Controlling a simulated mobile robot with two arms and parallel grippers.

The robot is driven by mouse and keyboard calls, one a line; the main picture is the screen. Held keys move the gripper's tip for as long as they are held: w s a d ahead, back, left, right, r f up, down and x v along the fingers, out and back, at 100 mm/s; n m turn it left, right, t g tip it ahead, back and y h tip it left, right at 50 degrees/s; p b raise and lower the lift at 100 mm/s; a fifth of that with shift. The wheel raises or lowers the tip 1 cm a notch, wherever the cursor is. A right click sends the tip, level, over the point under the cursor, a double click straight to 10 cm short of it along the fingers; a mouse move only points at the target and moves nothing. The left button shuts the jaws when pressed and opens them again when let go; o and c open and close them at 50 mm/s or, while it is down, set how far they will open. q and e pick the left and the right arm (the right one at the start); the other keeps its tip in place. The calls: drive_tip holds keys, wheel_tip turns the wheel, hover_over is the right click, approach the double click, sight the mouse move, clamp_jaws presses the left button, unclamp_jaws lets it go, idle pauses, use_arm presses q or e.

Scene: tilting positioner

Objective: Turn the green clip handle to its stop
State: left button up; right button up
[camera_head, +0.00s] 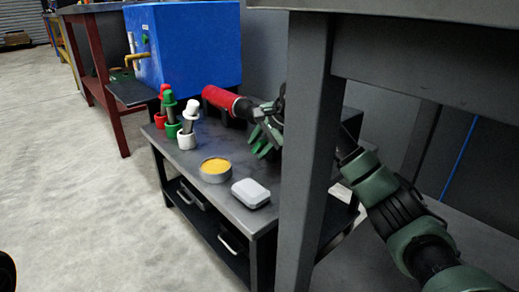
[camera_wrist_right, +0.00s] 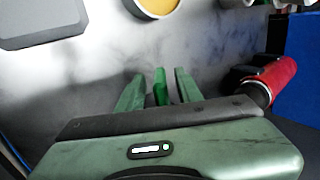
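My right gripper (camera_head: 262,142) is over the right part of the low dark table, partly behind a grey post in the head view. In the right wrist view its two green fingers (camera_wrist_right: 159,92) are apart. A narrow bright green piece (camera_wrist_right: 160,87) stands between them, with a gap on each side; it may be the green clip handle, but its base is hidden by the gripper body. I cannot tell its angle or whether a finger touches it. My left gripper is not in view.
A red cylinder (camera_head: 220,98) lies beside the gripper. The low table (camera_head: 222,208) also bears a yellow-filled round tin (camera_head: 215,169), a pale box (camera_head: 251,193) and several cups with capped sticks. A blue box (camera_head: 195,48) stands behind. The grey post (camera_head: 303,150) stands close in front.

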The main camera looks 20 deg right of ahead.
drive_tip(key=shift+c, duration=0.2)
clamp_jaws()
drive_tip(key=shift+s+d+f+t+b, duration=0.1)
drive_tip(key=shift+d+f+t+b, duration=0.15)
drive_tip(key=shift+t+b, duration=0.3)
drive_tip(key=t+y+b, duration=0.1)
drive_tip(key=b, duration=0.1)
drive_tip(key=t+b, duration=0.2)
drive_tip(key=shift+a+f+t+y, duration=0.1)
drive_tip(key=shift+f+t+y, duration=0.2)
drive_tip(key=shift+y, duration=0.1)
drive_tip(key=shift+r+t, duration=0.25)
drive_tip(key=shift+r, duration=0.1)
drive_tip(key=shift+o, duration=0.2)
unclamp_jaws()
